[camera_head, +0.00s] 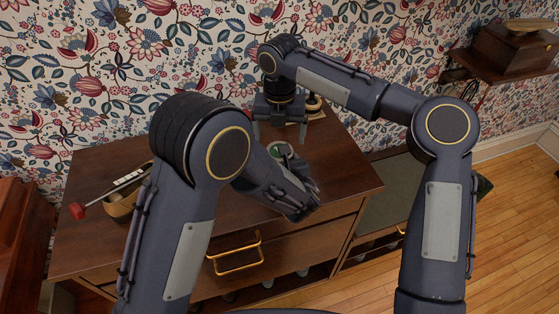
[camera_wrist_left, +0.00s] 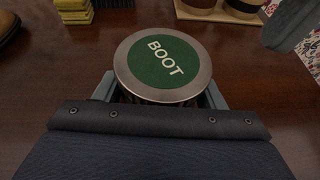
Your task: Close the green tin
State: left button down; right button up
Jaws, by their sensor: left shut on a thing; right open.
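The green tin (camera_head: 279,149) stands on the dark wooden cabinet top, partly hidden by my left arm in the head view. In the left wrist view its round green top (camera_wrist_left: 165,62) reads "BOOT" inside a silver rim. A dark ribbed side shows just below the rim. Whether the lid is fully pressed down cannot be told. My left gripper (camera_head: 285,165) is shut on the tin, with a finger at either side of it in the left wrist view. My right gripper (camera_head: 280,127) is open and empty, pointing down just behind the tin.
A tan container (camera_head: 122,203) with a red-tipped tool stands at the cabinet's left. Yellow stacked blocks (camera_wrist_left: 74,11), a brown shoe-like thing (camera_wrist_left: 7,25) and brown round pots (camera_wrist_left: 240,8) lie around the tin. The patterned wall (camera_head: 190,50) is close behind.

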jog(key=shift+o, duration=1.2)
notch_tip(320, 180, up, 12)
pick_arm(q)
jog(key=shift+c, duration=1.2)
grip_release()
jog(key=shift+b+v, duration=0.6)
jog(key=shift+v, duration=3.3)
pick_arm(e)
jog(key=shift+f, duration=0.65)
